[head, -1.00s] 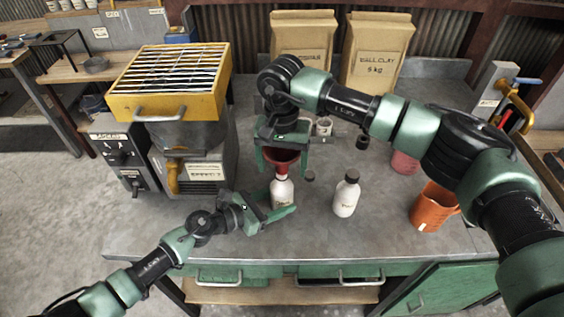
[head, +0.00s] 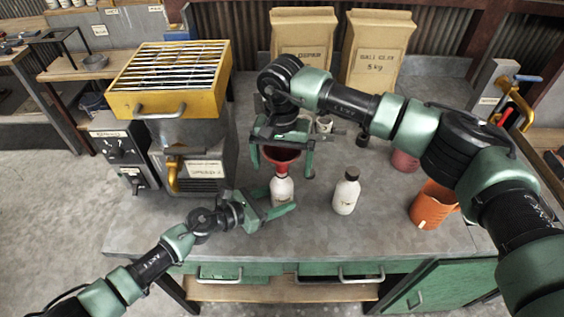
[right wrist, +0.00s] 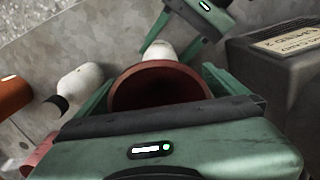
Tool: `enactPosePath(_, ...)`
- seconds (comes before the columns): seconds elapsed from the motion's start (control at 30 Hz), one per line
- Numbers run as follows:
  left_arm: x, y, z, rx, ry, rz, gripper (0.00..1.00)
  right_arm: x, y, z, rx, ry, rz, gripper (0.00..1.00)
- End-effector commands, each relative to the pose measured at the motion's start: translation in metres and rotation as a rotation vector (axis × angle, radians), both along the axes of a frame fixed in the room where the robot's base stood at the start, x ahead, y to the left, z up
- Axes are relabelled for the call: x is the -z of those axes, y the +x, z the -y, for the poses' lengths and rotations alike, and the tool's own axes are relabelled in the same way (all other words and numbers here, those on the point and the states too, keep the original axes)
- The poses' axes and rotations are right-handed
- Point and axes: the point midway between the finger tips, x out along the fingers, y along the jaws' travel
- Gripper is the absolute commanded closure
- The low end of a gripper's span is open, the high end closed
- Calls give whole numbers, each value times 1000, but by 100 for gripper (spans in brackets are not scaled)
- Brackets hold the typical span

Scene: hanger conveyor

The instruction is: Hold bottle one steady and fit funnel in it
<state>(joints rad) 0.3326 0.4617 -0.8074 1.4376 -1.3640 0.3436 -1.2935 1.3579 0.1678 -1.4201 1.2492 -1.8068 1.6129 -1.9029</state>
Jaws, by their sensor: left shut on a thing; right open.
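Bottle one, a white bottle (head: 282,191), stands upright on the bench in the head view. My left gripper (head: 280,212) is shut on its lower part from the left. The dark red funnel (head: 282,154) sits upright at the bottle's mouth, its stem hidden from sight. My right gripper (head: 281,165) is open above, its fingers on either side of the funnel. In the right wrist view the funnel's wide bowl (right wrist: 162,88) lies between my right fingers, with the white bottle (right wrist: 158,50) behind it.
A second white bottle (head: 346,193) with a dark cap stands to the right. An orange jug (head: 434,206) is farther right. A yellow-topped machine (head: 170,82) stands at the left. Paper sacks (head: 376,52) stand at the back. The bench front is clear.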

Motion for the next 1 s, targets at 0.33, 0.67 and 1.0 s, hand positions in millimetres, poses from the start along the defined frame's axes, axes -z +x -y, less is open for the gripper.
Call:
enactPosePath(0.33,0,0,0,0,0,0,68,-22,1,0,0,0,4,0)
enactPosePath(0.67,0,0,0,0,0,0,68,-91,1,0,1,0,4,0)
enactPosePath(1.0,0,0,0,0,0,0,68,-120,0,0,0,0,-1,0)
